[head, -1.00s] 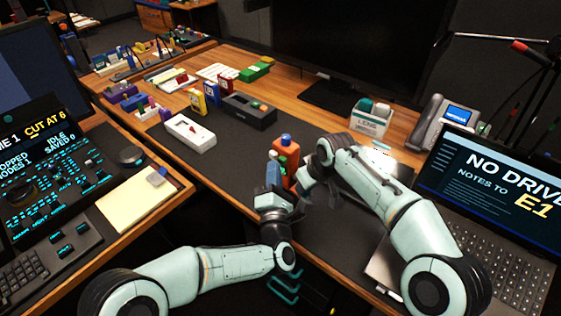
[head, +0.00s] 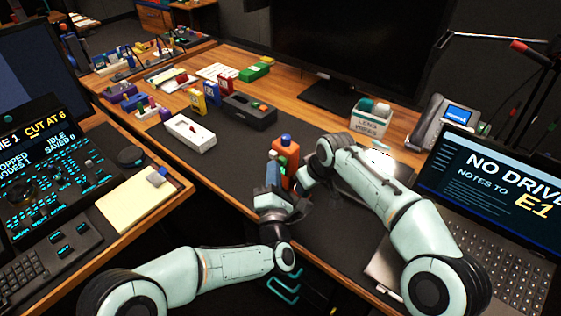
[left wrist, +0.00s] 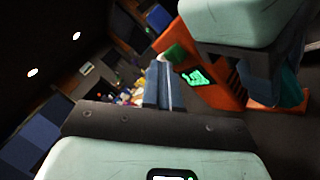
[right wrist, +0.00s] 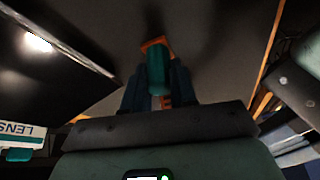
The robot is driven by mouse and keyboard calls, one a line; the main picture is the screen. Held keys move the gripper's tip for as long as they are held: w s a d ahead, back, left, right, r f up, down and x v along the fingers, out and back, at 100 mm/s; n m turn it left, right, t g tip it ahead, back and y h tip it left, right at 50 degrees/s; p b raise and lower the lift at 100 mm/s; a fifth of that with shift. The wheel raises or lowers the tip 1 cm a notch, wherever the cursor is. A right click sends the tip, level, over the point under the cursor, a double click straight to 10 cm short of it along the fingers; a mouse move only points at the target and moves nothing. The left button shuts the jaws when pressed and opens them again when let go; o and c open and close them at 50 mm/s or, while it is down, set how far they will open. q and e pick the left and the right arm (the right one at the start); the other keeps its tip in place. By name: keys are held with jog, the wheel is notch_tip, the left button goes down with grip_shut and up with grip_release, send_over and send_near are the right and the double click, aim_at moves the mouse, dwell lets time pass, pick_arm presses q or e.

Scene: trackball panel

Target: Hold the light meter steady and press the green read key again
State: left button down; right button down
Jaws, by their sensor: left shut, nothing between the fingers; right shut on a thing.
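The orange light meter (head: 287,160) stands upright at the front of the desk mat, with a blue knob on top. In the left wrist view its green key (left wrist: 173,53) and lit green screen (left wrist: 195,77) show. My left gripper (head: 272,166) is shut and empty, its fingertips right beside the green key; I cannot tell if they touch it. My right gripper (right wrist: 154,82) is shut on the meter's teal grip (right wrist: 157,68), with orange body behind it. In the head view my right fingers are mostly hidden behind the meter and my arm.
A lens wipes box (head: 370,118), phone (head: 440,123) and laptop (head: 490,190) stand right. The mat (head: 235,165) left of the meter is clear.

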pick_arm(q)
jog(key=shift+s+a, duration=0.35)
jog(key=shift+a, duration=0.05)
jog(key=s+a, duration=0.1)
jog(key=a, duration=0.1)
jog(key=s+a, duration=0.1)
jog(key=s, duration=0.1)
jog(key=shift+s+a, duration=0.2)
jog(key=shift+a, duration=0.2)
dwell(0.6)
jog(key=s+r, duration=0.1)
jog(key=s, duration=0.6)
jog(key=shift+s+a, duration=0.2)
jog(key=shift+s, duration=0.2)
dwell(0.3)
pick_arm(e)
jog(key=c, duration=0.8)
grip_release()
